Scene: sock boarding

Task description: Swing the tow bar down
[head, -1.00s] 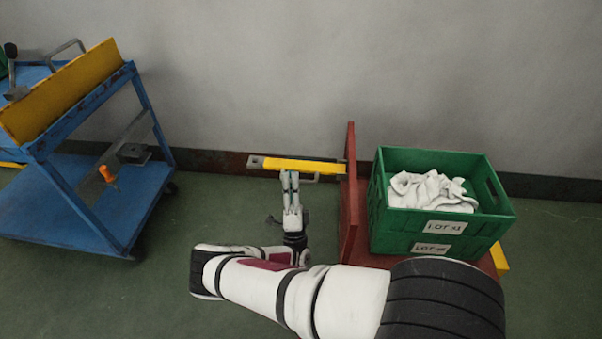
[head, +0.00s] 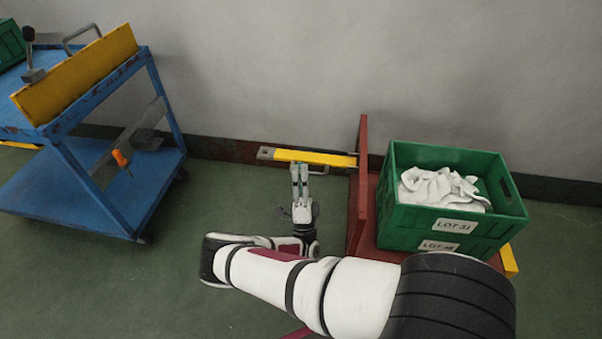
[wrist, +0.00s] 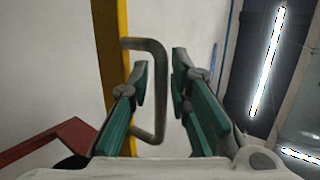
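The tow bar (head: 315,157) is a yellow bar with a grey end, sticking out level to the left from the upright red plate of a red cart (head: 361,180). In the wrist view the yellow bar (wrist: 113,50) runs up and down at left, with a bent grey handle (wrist: 159,100) on its side. My gripper (head: 299,166) is just below the bar in the head view. In the wrist view its green fingers (wrist: 161,78) are apart, one on each side of the handle's grip. A gap shows at the right finger; contact at the left finger is unclear.
Green crates (head: 450,222) with white socks stand on the red cart at right. A blue trolley (head: 100,185) with a yellow board (head: 80,72) and an orange-handled part (head: 121,158) stands at left. Green floor is open between them; a grey wall (head: 270,60) is behind.

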